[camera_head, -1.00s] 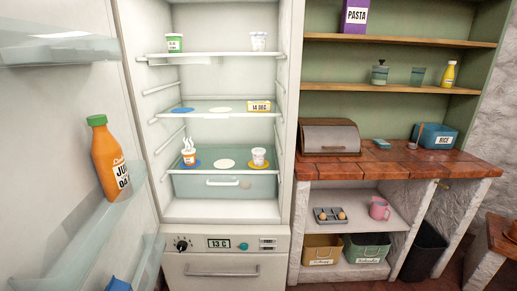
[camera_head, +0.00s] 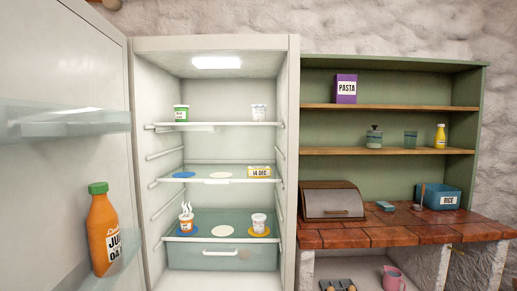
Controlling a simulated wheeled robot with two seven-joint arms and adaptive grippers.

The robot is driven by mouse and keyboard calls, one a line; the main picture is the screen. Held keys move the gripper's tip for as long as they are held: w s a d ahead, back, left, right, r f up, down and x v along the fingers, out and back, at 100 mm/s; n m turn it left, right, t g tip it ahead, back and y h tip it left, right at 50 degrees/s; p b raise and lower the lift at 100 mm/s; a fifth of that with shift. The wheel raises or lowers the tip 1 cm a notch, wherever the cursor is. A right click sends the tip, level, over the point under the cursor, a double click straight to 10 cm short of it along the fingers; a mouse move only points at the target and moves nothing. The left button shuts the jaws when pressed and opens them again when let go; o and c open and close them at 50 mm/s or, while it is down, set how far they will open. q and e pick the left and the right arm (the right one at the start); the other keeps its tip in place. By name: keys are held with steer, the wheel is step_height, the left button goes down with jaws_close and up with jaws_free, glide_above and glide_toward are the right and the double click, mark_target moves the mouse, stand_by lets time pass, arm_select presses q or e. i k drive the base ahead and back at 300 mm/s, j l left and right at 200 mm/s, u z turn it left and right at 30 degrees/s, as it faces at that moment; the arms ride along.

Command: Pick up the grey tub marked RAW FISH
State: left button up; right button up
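The fridge stands open, and several small tubs are inside. Two pale grey-white tubs could be the RAW FISH one: one tub (camera_head: 258,112) at the right of the top shelf, and another tub (camera_head: 259,220) on an orange disc (camera_head: 259,232) at the right of the lower shelf. Their lettering is too small to read, so I cannot tell which is RAW FISH. A green-and-white tub (camera_head: 181,113) stands at the top left. A steaming orange-and-white tub (camera_head: 187,222) stands at the lower left on a blue disc. Neither gripper shows.
The open fridge door (camera_head: 75,70) holds an orange juice bottle (camera_head: 103,235) on the left. The middle shelf has flat discs and a yellow-edged "14 DEC" sign (camera_head: 259,172). To the right are a tiled counter (camera_head: 400,234), a bread box (camera_head: 333,202) and a blue RICE box (camera_head: 440,197).

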mark_target(258, 111)
steer(key=l, duration=0.65)
steer(key=i+l+u, duration=0.15)
steer(key=l, duration=0.45)
